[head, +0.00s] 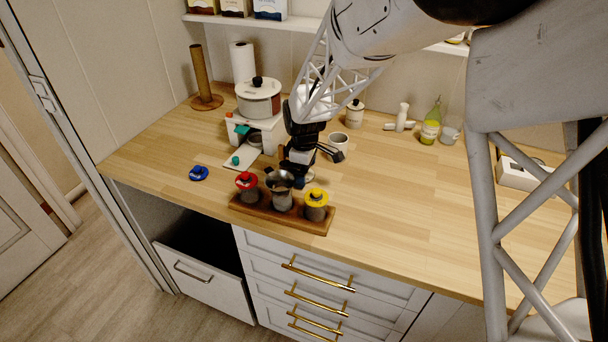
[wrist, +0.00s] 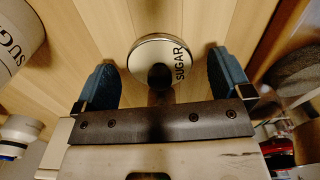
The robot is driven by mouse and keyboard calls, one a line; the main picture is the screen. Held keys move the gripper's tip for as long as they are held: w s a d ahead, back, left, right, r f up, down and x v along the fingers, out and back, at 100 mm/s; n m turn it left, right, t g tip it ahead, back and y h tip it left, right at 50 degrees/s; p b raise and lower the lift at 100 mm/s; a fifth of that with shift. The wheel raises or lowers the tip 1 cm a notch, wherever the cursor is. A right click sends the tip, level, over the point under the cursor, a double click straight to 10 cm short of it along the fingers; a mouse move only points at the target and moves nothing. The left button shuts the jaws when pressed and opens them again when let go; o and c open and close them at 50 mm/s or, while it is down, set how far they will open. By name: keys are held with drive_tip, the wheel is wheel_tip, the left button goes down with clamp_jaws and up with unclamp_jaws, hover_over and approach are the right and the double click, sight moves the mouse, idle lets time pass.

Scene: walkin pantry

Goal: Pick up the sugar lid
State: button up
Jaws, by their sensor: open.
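The sugar lid (wrist: 152,53) is a round pale disc with a metal rim, a dark knob and the word SUGAR. It lies on the wooden counter. In the head view it is mostly hidden by my gripper (head: 317,167). In the wrist view my gripper (wrist: 163,62) is open, with one blue-padded finger on each side of the lid and visible gaps to its rim. The white sugar jar (wrist: 17,38) stands to the left in the wrist view; it shows lidless behind my gripper in the head view (head: 338,141).
A wooden rack (head: 265,210) with red-topped and yellow-topped jars and a metal pot stands at the counter's front edge. A blue lid (head: 198,173), white stand with a pot (head: 258,98) and paper roll (head: 243,62) are left.

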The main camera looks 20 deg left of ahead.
drive_tip(key=c, duration=1)
drive_tip(key=shift+r, duration=5)
drive_tip(key=shift+w, duration=0.1)
drive_tip(key=w+d+r, duration=0.1)
drive_tip(key=w+d, duration=0.1)
drive_tip(key=w, duration=0.2)
drive_tip(key=w+d+r, duration=0.2)
drive_tip(key=w, duration=0.2)
drive_tip(key=w+d+r, duration=0.1)
drive_tip(key=w+d, duration=0.1)
drive_tip(key=w, duration=0.2)
drive_tip(key=shift+r, duration=0.25)
